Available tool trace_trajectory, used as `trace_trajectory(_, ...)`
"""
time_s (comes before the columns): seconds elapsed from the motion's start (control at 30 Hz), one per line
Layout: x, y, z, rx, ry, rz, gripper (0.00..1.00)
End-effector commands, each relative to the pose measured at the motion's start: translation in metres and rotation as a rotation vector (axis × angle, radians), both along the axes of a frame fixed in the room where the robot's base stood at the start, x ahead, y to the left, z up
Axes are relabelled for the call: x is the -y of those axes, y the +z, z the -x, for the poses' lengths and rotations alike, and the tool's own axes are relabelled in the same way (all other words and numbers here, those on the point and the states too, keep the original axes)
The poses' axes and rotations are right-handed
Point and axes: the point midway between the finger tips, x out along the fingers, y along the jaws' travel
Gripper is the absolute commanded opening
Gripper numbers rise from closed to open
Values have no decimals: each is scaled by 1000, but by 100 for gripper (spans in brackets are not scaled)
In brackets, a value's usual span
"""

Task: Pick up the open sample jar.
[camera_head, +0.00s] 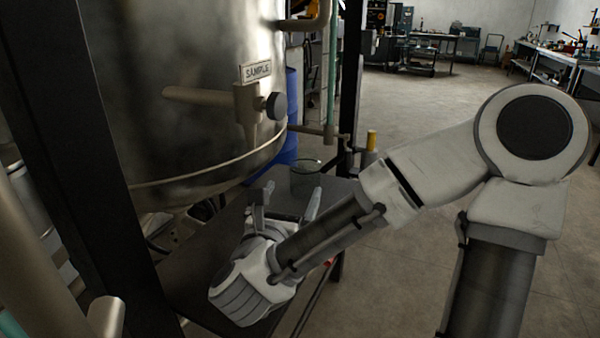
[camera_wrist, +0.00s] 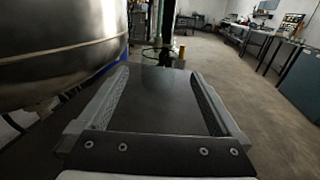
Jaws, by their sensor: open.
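The open sample jar (camera_head: 305,178) is clear glass with a round open rim. It stands upright near the far end of a dark shelf (camera_head: 195,277), below and right of the tank's sample valve. My gripper (camera_head: 288,198) is low over the shelf, its fingers spread and pointing toward the jar's side. Nothing is between the fingers, and the jar appears beyond the fingertips.
A large metal tank (camera_head: 190,80) overhangs the shelf on the left, with a valve labelled SAMPLE (camera_head: 250,103). A dark upright post (camera_head: 75,150) stands at the near left. A blue drum (camera_head: 291,100) is behind the tank. Open floor (camera_head: 440,130) lies to the right.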

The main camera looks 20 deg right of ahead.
Motion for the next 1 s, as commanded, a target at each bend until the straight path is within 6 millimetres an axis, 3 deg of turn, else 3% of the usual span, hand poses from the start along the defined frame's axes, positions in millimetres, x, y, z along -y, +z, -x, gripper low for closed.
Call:
trace_trajectory(0.17,4,7,-7,-3,1,-2,100)
trace_trajectory(1.0,27,0,-43,-6,5,-3,100)
